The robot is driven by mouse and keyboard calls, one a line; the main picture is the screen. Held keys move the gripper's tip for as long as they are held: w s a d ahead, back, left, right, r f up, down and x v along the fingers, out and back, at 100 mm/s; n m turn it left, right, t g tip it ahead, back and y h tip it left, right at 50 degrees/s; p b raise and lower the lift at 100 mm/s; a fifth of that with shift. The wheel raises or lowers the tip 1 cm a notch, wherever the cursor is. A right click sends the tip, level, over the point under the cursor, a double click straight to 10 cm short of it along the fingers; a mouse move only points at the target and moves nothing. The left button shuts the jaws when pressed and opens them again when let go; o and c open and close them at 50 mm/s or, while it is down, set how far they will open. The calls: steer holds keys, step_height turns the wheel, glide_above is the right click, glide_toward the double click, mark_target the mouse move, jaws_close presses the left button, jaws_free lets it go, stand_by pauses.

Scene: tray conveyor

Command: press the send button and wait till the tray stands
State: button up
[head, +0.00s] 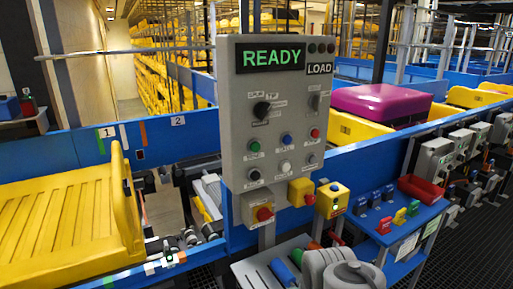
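A grey control panel (236,110) stands upright in the middle, with a display (270,56) reading READY in green. A smaller LOAD label (319,69) sits beside it. Below are a green button (254,146), a blue button (286,139), a red button (315,133), a white button (284,166) and darker ones. Their small labels are too blurred for me to pick out the send button surely. An empty yellow tray (55,222) lies at the left, its raised end towards the panel. Light grey rounded parts of my arm show at the bottom; my gripper is not in view.
A yellow box (331,201) and a red-buttoned box (263,207) hang below the panel. A blue shelf (390,232) with small coloured items and a red bin (422,187) stands right. A purple suitcase (380,101) lies on a yellow tray (355,130) behind. Blue conveyor walls cross the scene.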

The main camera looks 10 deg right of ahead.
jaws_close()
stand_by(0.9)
